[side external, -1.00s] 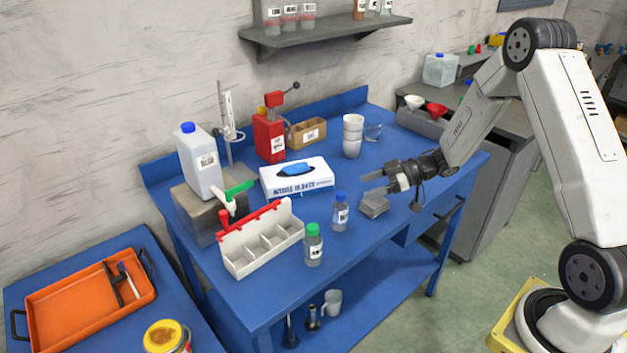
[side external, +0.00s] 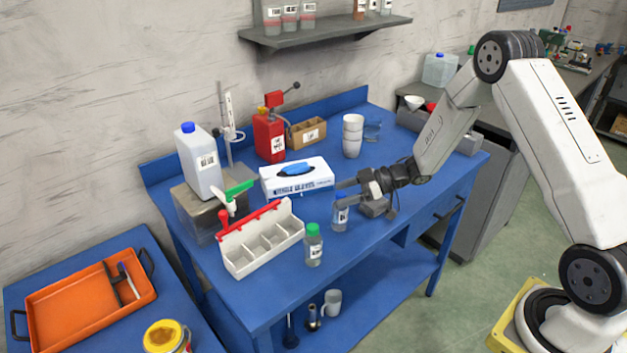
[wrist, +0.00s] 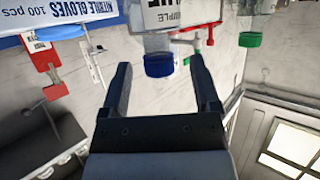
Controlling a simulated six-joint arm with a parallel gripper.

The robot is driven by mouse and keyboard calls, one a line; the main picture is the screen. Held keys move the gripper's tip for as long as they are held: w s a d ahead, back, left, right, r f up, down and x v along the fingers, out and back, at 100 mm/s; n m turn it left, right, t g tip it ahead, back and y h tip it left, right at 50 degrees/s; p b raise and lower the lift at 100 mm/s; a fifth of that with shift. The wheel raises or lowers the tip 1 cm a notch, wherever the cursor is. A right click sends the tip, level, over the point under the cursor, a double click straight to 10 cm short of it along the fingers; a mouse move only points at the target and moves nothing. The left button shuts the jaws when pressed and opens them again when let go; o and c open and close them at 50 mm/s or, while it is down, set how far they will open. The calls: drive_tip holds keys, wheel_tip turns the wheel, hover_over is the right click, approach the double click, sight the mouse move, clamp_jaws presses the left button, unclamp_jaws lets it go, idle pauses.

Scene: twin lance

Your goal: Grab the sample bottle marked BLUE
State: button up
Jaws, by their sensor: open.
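My gripper (side external: 343,192) is open at the bottle's cap and upper part. In the wrist view the blue cap (wrist: 159,66) shows between the tips of my open fingers (wrist: 160,64). I cannot tell whether a finger touches it. A similar bottle with a green cap (side external: 313,246) stands to its front left, and its cap (wrist: 250,40) shows outside the fingers in the wrist view.
A white compartment rack (side external: 240,262) with a red bar stands left of the bottles. A glove box (side external: 297,180) lies behind.

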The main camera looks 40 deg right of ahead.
drive_tip(key=shift+w+a+f, duration=0.25)
drive_tip(key=shift+w+a, duration=0.2)
clamp_jaws()
idle(0.3)
idle(1.2)
